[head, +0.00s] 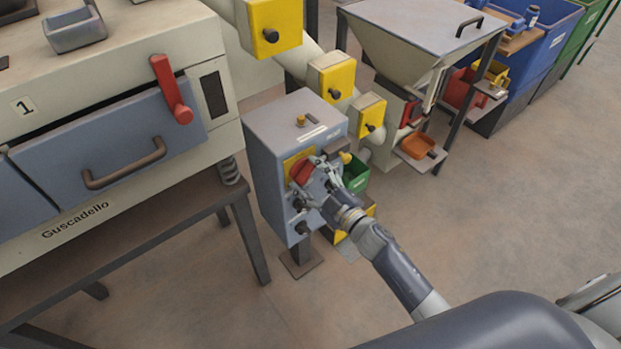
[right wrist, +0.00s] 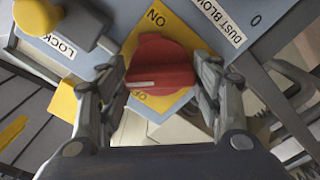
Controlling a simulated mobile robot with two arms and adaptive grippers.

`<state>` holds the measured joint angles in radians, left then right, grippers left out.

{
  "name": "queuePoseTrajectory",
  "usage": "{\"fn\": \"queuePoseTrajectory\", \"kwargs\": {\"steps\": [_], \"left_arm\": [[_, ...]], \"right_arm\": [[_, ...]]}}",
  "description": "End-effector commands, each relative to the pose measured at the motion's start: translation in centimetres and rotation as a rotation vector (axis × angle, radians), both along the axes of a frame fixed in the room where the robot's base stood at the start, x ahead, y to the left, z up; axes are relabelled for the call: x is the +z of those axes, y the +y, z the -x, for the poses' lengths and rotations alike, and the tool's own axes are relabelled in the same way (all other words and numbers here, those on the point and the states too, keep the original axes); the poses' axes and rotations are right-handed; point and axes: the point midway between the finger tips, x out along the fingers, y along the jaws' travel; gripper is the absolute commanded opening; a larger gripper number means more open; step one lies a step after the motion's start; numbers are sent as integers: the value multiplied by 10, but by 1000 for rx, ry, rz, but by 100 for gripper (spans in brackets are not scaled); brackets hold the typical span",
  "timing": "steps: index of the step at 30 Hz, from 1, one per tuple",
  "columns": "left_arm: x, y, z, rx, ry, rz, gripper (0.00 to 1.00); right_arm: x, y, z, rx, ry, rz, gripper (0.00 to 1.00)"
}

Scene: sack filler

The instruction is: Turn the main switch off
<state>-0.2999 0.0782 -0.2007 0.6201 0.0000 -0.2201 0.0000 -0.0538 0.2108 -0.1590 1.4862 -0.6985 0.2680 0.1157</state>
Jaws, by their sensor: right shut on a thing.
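The main switch is a red rotary knob (head: 301,172) on a yellow plate (head: 291,160), on the front of a blue-grey control box (head: 275,190). In the right wrist view the red knob (right wrist: 165,72) fills the middle. "ON" is printed above it and a partly hidden "OF…" below it. A white line on the knob lies roughly sideways, near its left edge. My right gripper (head: 313,176) is at the box front, and its two fingers (right wrist: 165,85) are closed on either side of the knob. My left gripper is not in view.
A yellow knob by a "LOCK" label (right wrist: 57,46) and a "DUST BLOW…" label (right wrist: 218,24) flank the switch. The machine with a red lever (head: 171,90) stands at left. A hopper (head: 420,40) stands behind. Open floor (head: 500,210) lies to the right.

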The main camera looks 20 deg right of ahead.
Motion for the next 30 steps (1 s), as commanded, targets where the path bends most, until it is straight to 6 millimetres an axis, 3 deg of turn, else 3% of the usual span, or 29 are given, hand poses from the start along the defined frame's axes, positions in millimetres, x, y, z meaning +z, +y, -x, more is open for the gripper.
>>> {"fn": "queuePoseTrajectory", "kwargs": {"steps": [18,30], "left_arm": [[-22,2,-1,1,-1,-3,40],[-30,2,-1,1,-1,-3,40]], "right_arm": [[-1,1,0,1,-195,530,36],[0,0,0,1,-267,729,36]]}}
